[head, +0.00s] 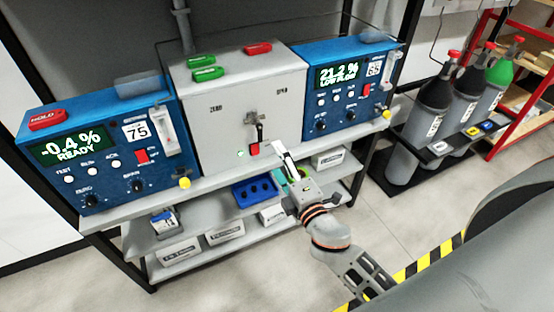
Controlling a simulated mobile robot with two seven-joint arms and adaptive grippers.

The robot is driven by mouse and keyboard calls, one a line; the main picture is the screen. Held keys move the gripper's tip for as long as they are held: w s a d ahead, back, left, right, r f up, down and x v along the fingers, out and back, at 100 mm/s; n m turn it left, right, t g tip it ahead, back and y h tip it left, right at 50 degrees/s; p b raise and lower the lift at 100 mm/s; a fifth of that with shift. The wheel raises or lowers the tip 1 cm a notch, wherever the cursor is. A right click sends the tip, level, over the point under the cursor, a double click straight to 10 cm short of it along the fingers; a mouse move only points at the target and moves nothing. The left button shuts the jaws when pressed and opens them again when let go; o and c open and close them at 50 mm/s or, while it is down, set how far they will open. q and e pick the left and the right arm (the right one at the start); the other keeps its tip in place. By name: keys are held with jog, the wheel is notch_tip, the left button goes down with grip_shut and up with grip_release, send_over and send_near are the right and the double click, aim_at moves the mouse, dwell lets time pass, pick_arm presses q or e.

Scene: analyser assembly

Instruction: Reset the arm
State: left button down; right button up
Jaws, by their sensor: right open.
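My right gripper (284,160) is open, with its fingers pointing up and left just in front of the shelf edge. I see nothing between its fingers. My right arm comes in from the lower right and hides part of the lower shelves. The grey central box (240,90) stands behind the gripper. A black lever switch with a red end (256,140) is on its front, a little up and left of the fingertips and apparently apart from them. My left gripper is not in view.
A blue analyser (95,155) reading -0.4 % READY stands at left. Another blue analyser (345,90) reading 21.2 % LOW FLOW stands at right. A blue tray (255,190) and labelled boxes sit on lower shelves. Gas cylinders (430,110) stand right. Open floor lies in front.

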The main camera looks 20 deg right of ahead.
jog(key=s+f+m+g, duration=0.3)
jog(key=s+f+m, duration=0.4)
jog(key=s+f, duration=0.3)
jog(key=s+f+m+g+y, duration=0.1)
jog(key=s+f+m+g, duration=0.3)
jog(key=s+f+m, duration=0.3)
jog(key=s+f, duration=0.3)
jog(key=f, duration=0.4)
jog(key=shift+a+f+g, duration=0.25)
jog(key=shift+a+g, duration=0.05)
